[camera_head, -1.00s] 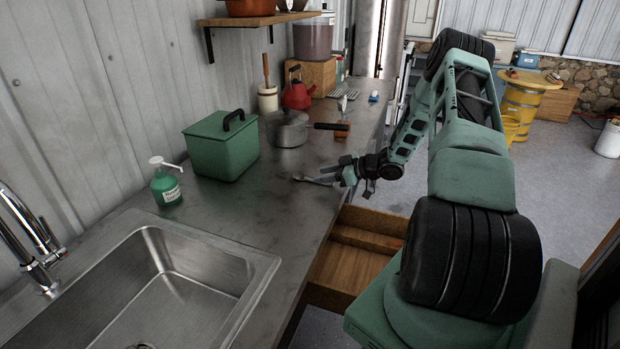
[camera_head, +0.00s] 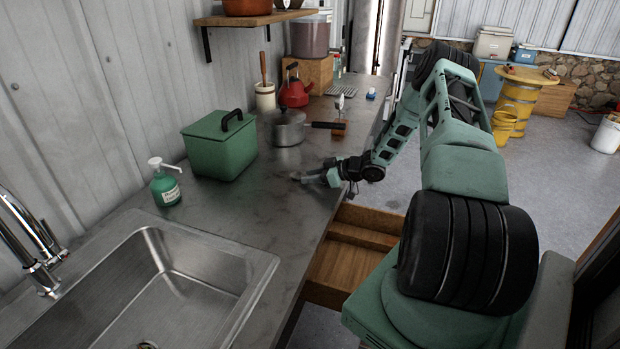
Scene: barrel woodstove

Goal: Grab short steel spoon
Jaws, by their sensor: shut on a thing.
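The short steel spoon (camera_head: 312,179) shows as a small grey shape at the tip of my gripper (camera_head: 328,176). My gripper is low over the steel countertop's right part, left of its front edge, and is shut on the spoon. The fingers and wrist hide most of the spoon. I cannot tell whether the spoon touches the countertop (camera_head: 250,205).
An open wooden drawer (camera_head: 345,262) juts out below my gripper. A saucepan (camera_head: 287,129) with a dark handle, a green lidded box (camera_head: 219,146), a soap bottle (camera_head: 164,184) and a red kettle (camera_head: 295,92) stand on the counter. A sink (camera_head: 170,290) is at the near left.

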